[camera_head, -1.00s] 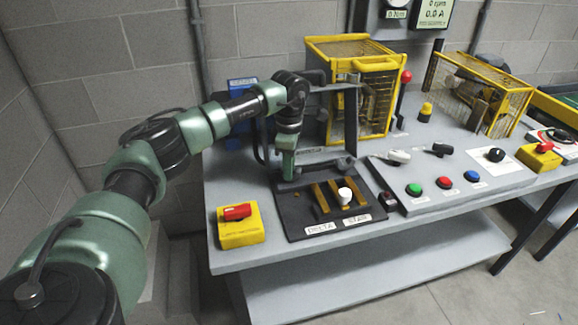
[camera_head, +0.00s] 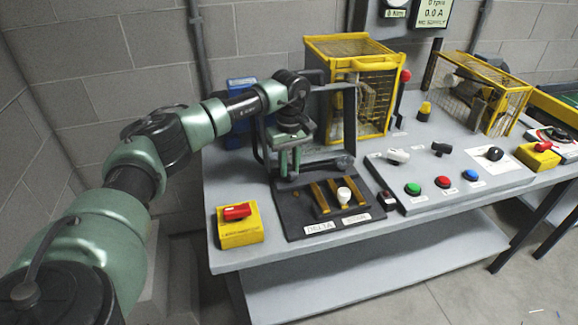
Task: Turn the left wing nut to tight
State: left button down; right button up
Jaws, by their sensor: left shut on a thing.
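My left gripper (camera_head: 290,172) comes down from the left arm over the back left of the black DELTA/STAR board (camera_head: 291,212). Its fingers point down and are shut on the left wing nut, which the fingers hide from this view. The brass bars (camera_head: 320,198) lie on the board just right of and in front of the gripper. A white knob (camera_head: 344,195) stands on the right bar. My right gripper is not in view.
A yellow box with a red switch (camera_head: 238,212) sits left of the board. A yellow-framed cage (camera_head: 352,90) stands behind. A sloped panel (camera_head: 420,203) with green, red and blue buttons is to the right. A dark frame stands close behind the gripper.

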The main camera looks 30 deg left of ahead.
aim_at(291, 167)
pick_arm(q)
jog(key=m, duration=0.4)
jog(key=shift+w+d+m, duration=0.1)
jog(key=shift+m, duration=2)
jog(key=c, duration=1.2)
grip_release()
jog(key=shift+c, duration=0.2)
notch_tip(291, 167, up, 8)
jog(key=shift+f+b, duration=0.1)
jog(key=shift+b, duration=0.35)
jog(key=shift+d+f, duration=0.1)
jog(key=shift+d, duration=0.05)
